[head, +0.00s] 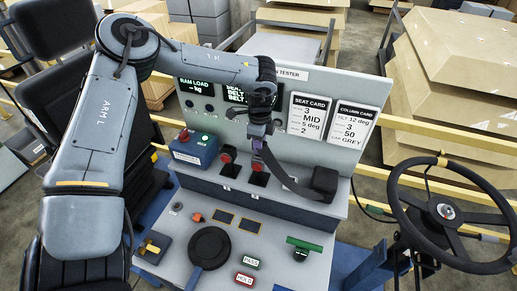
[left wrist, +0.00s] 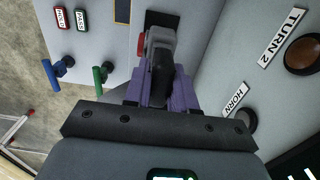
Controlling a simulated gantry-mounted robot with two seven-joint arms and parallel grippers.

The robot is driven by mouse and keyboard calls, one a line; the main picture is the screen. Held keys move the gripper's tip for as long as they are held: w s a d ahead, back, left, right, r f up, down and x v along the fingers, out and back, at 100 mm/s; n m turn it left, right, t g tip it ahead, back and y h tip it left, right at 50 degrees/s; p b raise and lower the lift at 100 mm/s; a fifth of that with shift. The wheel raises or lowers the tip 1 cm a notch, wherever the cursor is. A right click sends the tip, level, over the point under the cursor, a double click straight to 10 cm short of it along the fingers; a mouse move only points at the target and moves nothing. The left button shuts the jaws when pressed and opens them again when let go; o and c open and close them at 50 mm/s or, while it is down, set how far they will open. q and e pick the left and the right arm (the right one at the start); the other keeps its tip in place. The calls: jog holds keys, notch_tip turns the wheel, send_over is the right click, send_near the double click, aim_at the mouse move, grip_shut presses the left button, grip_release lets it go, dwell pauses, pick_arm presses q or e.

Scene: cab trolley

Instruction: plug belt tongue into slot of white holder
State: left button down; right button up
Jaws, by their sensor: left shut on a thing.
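My left gripper (head: 257,143) is shut over the grey test console, in front of its upright panel. In the left wrist view its purple fingers (left wrist: 161,82) close on a grey and black belt tongue (left wrist: 160,52). A dark belt strap (head: 284,178) runs from the gripper down to a black box (head: 326,183) on the console's right side. Two red-topped black units, a left one (head: 229,160) and a right one (head: 258,173), stand below the gripper. I cannot make out the white holder or its slot. My right gripper is not in view.
A blue box (head: 194,149) stands on the console's left. A round black pad (head: 209,247), a green handle (head: 304,245) and PASS and HOLD buttons are on the front deck. A steering wheel (head: 445,212) stands at the right. Cards (head: 305,115) are on the panel.

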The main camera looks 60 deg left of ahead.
pick_arm(q)
jog(key=shift+r+p, duration=0.95)
jog(key=shift+r, duration=1.15)
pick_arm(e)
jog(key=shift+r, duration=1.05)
pick_arm(q)
jog(key=shift+s, duration=0.15)
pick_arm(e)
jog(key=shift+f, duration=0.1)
